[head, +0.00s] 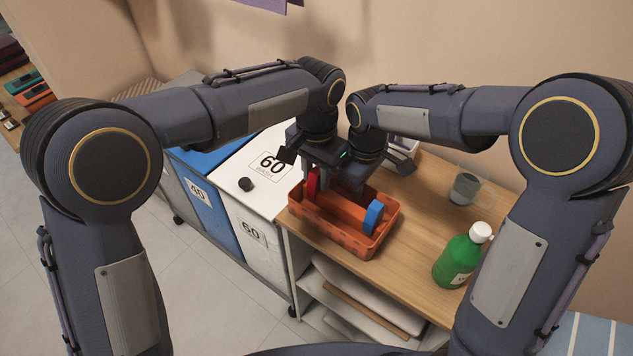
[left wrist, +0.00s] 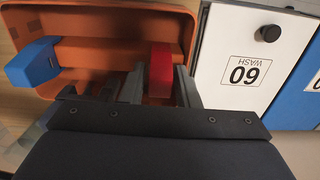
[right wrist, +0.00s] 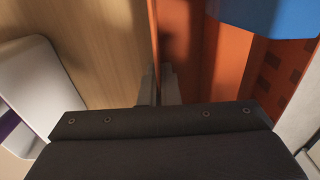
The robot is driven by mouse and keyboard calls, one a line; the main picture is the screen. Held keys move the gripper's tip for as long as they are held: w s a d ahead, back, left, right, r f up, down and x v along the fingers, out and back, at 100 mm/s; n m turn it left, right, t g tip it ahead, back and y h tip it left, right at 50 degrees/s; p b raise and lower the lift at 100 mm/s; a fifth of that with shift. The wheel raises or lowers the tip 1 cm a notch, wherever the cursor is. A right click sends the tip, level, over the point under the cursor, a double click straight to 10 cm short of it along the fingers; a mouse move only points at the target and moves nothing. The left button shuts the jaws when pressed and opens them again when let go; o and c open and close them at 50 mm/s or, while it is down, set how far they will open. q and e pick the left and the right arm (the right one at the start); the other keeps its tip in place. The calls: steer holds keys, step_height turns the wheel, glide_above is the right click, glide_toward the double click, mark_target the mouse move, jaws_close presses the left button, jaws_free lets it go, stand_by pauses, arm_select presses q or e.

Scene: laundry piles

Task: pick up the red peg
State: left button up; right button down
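The red peg (head: 312,185) stands at the left end of an orange basket (head: 340,238) on the wooden top. In the left wrist view the red peg (left wrist: 160,70) lies between the two fingers of my left gripper (left wrist: 158,88). A gap shows on the peg's left side, so the gripper is open around it. My right gripper (right wrist: 160,85) is at the basket's back wall. Its fingers are close together with the thin orange wall (right wrist: 154,35) between them. In the head view the arms hide most of both sets of fingers.
A blue peg (head: 373,217) sits at the basket's right end. A green bottle (head: 459,260) and a clear cup (head: 466,188) stand to the right. White and blue hampers, the white one (head: 262,185) marked 60, stand to the left. Bare wood lies right of the basket.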

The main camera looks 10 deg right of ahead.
mark_target(316, 171)
arm_select(q)
jaws_close()
step_height(316, 171, up, 18)
stand_by(0.5)
arm_select(e)
steer(key=c, duration=2.1)
jaws_free()
steer(key=o, duration=0.5)
